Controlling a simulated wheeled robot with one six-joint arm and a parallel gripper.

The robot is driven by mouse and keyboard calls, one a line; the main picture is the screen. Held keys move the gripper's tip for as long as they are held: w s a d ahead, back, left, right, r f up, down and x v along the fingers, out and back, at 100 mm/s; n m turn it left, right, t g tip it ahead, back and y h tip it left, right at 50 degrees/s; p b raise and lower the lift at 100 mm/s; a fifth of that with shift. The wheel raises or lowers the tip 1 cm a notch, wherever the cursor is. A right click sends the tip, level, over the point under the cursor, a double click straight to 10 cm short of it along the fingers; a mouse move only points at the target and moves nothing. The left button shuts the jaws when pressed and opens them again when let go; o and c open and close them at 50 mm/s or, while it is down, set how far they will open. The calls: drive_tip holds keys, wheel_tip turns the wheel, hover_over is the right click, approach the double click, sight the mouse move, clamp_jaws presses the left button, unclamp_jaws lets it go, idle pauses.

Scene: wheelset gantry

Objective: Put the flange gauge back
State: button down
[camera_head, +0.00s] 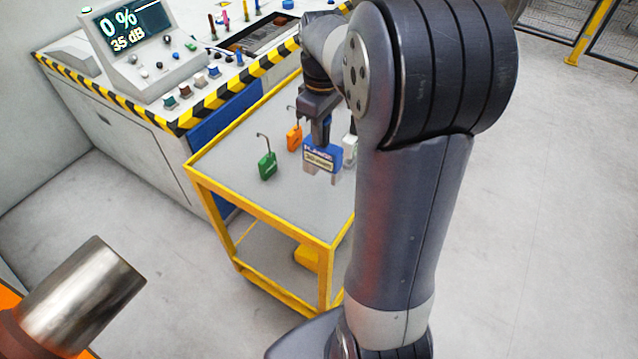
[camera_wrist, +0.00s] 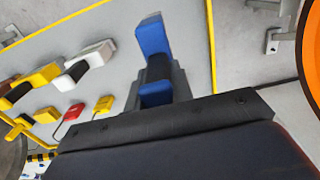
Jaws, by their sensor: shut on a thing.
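The flange gauge (camera_head: 322,158) is a blue block with a pale label and light legs below, over the grey top of the yellow-framed cart (camera_head: 230,168). My gripper (camera_head: 319,132) is shut on its upper part from above. Whether the legs touch the cart top cannot be told. In the wrist view, blue parts of the gauge (camera_wrist: 153,36) show on both sides of my dark gripper (camera_wrist: 158,68). A green hooked tool (camera_head: 267,166) and an orange hooked tool (camera_head: 294,138) stand left of the gauge. A white object (camera_head: 349,150) is partly hidden behind my arm.
In the wrist view, a white and black piece (camera_wrist: 90,58), yellow and black pieces (camera_wrist: 36,82) and small red pieces (camera_wrist: 103,103) sit to the left. A striped control console (camera_head: 150,60) borders the cart's far left side. The cart's near left top is clear.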

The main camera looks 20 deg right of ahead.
sight(322, 159)
wheel_tip(322, 159, down, 10)
drive_tip(key=shift+d+r+p, duration=0.1)
drive_tip(key=shift+r+p, duration=0.1)
drive_tip(key=shift+p, duration=0.3)
drive_tip(key=c, duration=1.3)
unclamp_jaws()
drive_tip(key=shift+o, duration=0.2)
wheel_tip(322, 159, up, 12)
drive_tip(key=shift+b, duration=0.7)
